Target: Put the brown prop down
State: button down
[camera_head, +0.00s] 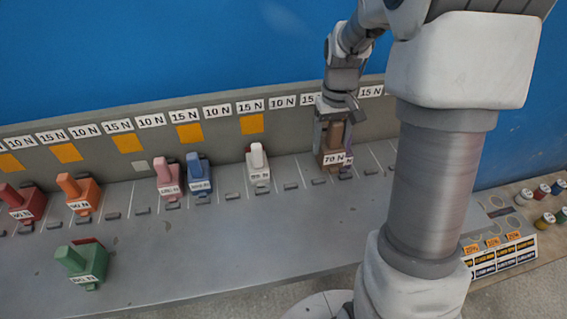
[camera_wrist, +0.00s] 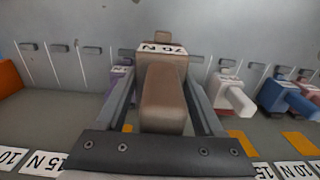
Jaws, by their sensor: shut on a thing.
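The brown prop (camera_head: 333,152) has a block-shaped base with a white "70 N" label and an upright post. In the head view it is at the back of the grey shelf, right of the white prop (camera_head: 258,162), close to the back ledge. My gripper (camera_head: 334,128) comes down from above and is shut on it. In the wrist view the brown prop (camera_wrist: 163,95) sits between the two fingers of my gripper (camera_wrist: 165,100). A purple prop (camera_wrist: 120,76) shows partly behind it. I cannot tell whether the brown prop's base touches the shelf.
Blue (camera_head: 198,178), pink (camera_head: 168,178), orange (camera_head: 78,193) and red (camera_head: 22,203) props stand in a row to the left. A green prop (camera_head: 84,262) stands nearer the front. Coloured spools (camera_head: 542,190) lie far right.

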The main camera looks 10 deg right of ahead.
jog(key=shift+w+a+f, duration=0.2)
jog(key=shift+w+a, duration=0.05)
jog(key=shift+w, duration=0.2)
jog(key=shift+w+a+f+b, duration=0.25)
jog(key=shift+w+a+f, duration=1.05)
jog(key=shift+f, duration=0.45)
jog(key=shift+w+a+f+b, duration=0.25)
jog(key=shift+w+a+f, duration=1.05)
jog(key=shift+f, duration=0.45)
jog(key=shift+w+a+f+b, duration=0.25)
jog(key=shift+w+a+f, duration=0.8)
jog(key=shift+a+f, duration=0.55)
jog(key=shift+d+f, duration=0.15)
jog(key=shift+f, duration=0.2)
jog(key=shift+c, duration=1.4)
grip_release()
